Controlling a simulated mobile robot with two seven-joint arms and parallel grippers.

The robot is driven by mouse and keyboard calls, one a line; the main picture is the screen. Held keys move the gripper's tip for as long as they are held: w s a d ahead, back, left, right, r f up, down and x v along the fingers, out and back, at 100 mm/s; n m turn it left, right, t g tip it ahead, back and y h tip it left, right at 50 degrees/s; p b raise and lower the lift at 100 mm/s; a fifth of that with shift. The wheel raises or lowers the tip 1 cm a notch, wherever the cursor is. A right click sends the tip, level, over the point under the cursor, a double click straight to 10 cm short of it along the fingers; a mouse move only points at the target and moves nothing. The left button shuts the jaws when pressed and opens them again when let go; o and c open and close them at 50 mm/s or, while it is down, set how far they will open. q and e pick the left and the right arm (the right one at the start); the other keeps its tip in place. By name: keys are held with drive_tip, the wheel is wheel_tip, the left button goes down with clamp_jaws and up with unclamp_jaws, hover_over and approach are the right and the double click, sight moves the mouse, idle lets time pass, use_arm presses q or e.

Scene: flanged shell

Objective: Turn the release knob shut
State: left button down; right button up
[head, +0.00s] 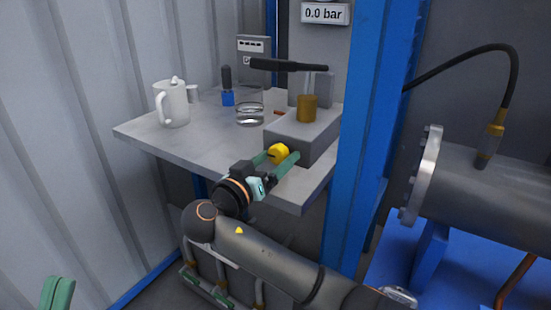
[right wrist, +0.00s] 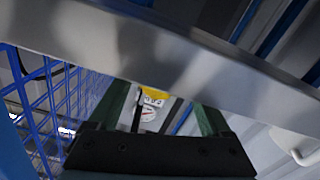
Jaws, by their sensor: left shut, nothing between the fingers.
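The yellow release knob (head: 278,153) is on the front of a grey block (head: 305,134) on the table. My right gripper (head: 275,163) is at the knob, with one green finger on each side. The right wrist view also shows the yellow knob (right wrist: 154,93) between the fingers (right wrist: 160,105), with gaps on both sides, so the gripper is open. I cannot tell whether a finger touches the knob. My left gripper (head: 56,293) is at the lower left corner, far from the knob. Its green fingers are together and empty, and the rest is out of frame.
The grey table (head: 165,145) holds a white jug (head: 172,104), a glass beaker (head: 250,113) and a blue-based tool (head: 227,98). A black lever (head: 288,65) is above the block. A blue post (head: 362,140) stands right, before a flanged cylinder (head: 455,185). A display (head: 324,13) reads 0.0 bar.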

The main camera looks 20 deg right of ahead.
clamp_jaws()
drive_tip(key=shift+f+m+b, duration=0.2)
drive_tip(key=shift+m+b, duration=0.2)
drive_tip(key=shift+b, duration=0.35)
drive_tip(key=m+b, duration=0.4)
drive_tip(key=b, duration=0.1)
drive_tip(key=shift+b, duration=0.3)
drive_tip(key=shift+w+r+m+b, duration=0.1)
drive_tip(key=shift+m+b, duration=0.35)
drive_tip(key=shift+m, duration=0.15)
use_arm(q)
wheel_tip(320, 180, down, 9)
drive_tip(key=d, duration=0.1)
drive_tip(key=shift+w+f+g, duration=0.15)
drive_tip(key=shift+w+g, duration=0.05)
drive_tip(key=shift+g, duration=0.1)
use_arm(e)
drive_tip(key=shift+r+m, duration=0.1)
drive_tip(key=shift+m, duration=0.4)
drive_tip(key=shift+r, duration=0.1)
drive_tip(key=shift+o, duration=0.2)
unclamp_jaws()
